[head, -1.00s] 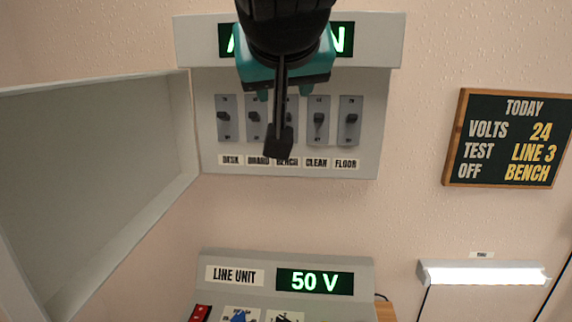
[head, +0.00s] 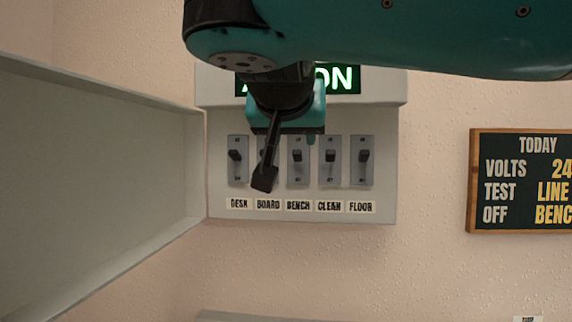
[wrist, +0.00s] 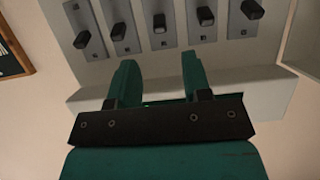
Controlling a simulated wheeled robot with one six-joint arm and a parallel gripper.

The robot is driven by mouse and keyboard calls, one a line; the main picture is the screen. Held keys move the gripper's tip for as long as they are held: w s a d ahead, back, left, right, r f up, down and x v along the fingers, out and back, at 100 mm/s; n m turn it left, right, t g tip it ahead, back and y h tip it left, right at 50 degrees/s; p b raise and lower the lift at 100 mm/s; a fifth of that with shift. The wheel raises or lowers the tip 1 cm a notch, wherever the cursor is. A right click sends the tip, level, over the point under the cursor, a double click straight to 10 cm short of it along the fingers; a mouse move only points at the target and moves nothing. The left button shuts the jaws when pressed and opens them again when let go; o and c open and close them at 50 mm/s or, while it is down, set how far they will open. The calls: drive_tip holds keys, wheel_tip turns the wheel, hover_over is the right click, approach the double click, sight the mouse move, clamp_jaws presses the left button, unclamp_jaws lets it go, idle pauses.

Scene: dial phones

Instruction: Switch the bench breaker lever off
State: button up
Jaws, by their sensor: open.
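The breaker panel (head: 385,200) on the wall has a row of levers above labels DESK, BOARD, BENCH, CLEAN and FLOOR. The bench lever (head: 297,157) is third in the row and its dark handle sticks out. It also shows in the wrist view (wrist: 159,22), where the panel appears inverted. My gripper (head: 290,134) is open and empty in front of the panel, around the top of the lever row. In the wrist view my gripper (wrist: 160,75) has the bench lever beyond its fingers, roughly in line with the gap. A black rod on my arm hides much of the board lever.
The open cabinet door (head: 100,180) stands out on the left. The lit sign (head: 335,79) above the levers is partly covered by my arm. A chalkboard (head: 525,180) on the right reads OFF with BENCH cut off. The wall between is clear.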

sight(297, 151)
drive_tip(key=b+x, duration=0.1)
drive_tip(key=x, duration=0.7)
drive_tip(key=shift+s, duration=0.1)
clamp_jaws()
